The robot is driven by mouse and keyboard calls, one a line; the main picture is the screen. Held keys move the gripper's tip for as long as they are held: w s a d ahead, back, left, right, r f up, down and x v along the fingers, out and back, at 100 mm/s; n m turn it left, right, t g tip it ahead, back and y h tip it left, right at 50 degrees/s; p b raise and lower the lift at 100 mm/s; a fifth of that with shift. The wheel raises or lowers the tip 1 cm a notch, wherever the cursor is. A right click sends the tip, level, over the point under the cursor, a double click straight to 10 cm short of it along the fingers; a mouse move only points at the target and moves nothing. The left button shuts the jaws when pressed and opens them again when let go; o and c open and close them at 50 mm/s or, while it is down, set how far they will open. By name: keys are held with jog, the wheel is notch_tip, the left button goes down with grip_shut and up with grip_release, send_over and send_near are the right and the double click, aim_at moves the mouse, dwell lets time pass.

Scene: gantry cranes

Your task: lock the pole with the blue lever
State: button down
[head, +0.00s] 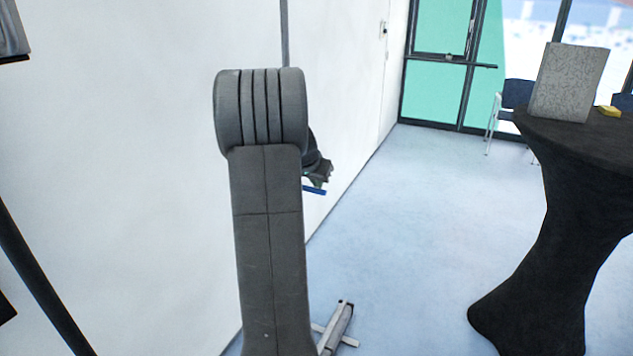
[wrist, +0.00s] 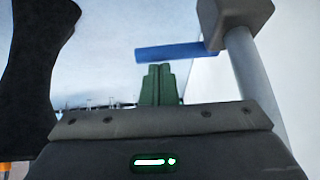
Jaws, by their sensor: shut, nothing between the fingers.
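The blue lever (wrist: 172,52) sticks out to the left from a grey clamp block (wrist: 236,18) in the wrist view. The block sits on a grey pole (wrist: 256,85). My gripper's green fingers (wrist: 158,70) are shut and empty, with their tips just below the lever in the picture; I cannot tell whether they touch it. In the head view the lever (head: 315,190) shows just below my gripper (head: 318,174). A thin upright pole (head: 284,35) rises behind my arm, which hides most of it and the clamp.
A black-covered standing table (head: 560,190) with a grey panel (head: 568,82) and a yellow item (head: 609,111) stands at the right. A metal foot (head: 337,325) lies on the floor. A white wall (head: 120,130) runs along the left.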

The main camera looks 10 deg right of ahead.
aim_at(321, 193)
jog(key=shift+s+d+f+y, duration=0.1)
jog(key=shift+d+f+y, duration=0.05)
jog(key=shift+f+y, duration=0.2)
jog(key=shift+s+d+f+m+t+y+b, duration=0.15)
jog(key=shift+d+f+m+t+y+b, duration=0.2)
jog(key=shift+f+t+y+b, duration=0.6)
jog(key=f+m+t+y+b, duration=0.1)
jog(key=b, duration=0.4)
jog(key=shift+s+d+f+t+y+b, duration=0.1)
jog(key=shift+f+t+y+b, duration=0.15)
jog(key=shift+f+y+b, duration=0.15)
jog(key=f+m+t+y+b, duration=0.1)
jog(key=b, duration=0.5)
jog(key=a+f+m+t+y+b, duration=0.1)
jog(key=f+t+y+b, duration=0.1)
jog(key=b, duration=0.5)
jog(key=w+f+m+t+y+b, duration=0.1)
jog(key=b, duration=0.5)
jog(key=shift+a+f+b, duration=0.15)
jog(key=shift+a+b, duration=0.15)
jog(key=shift+b, duration=0.05)
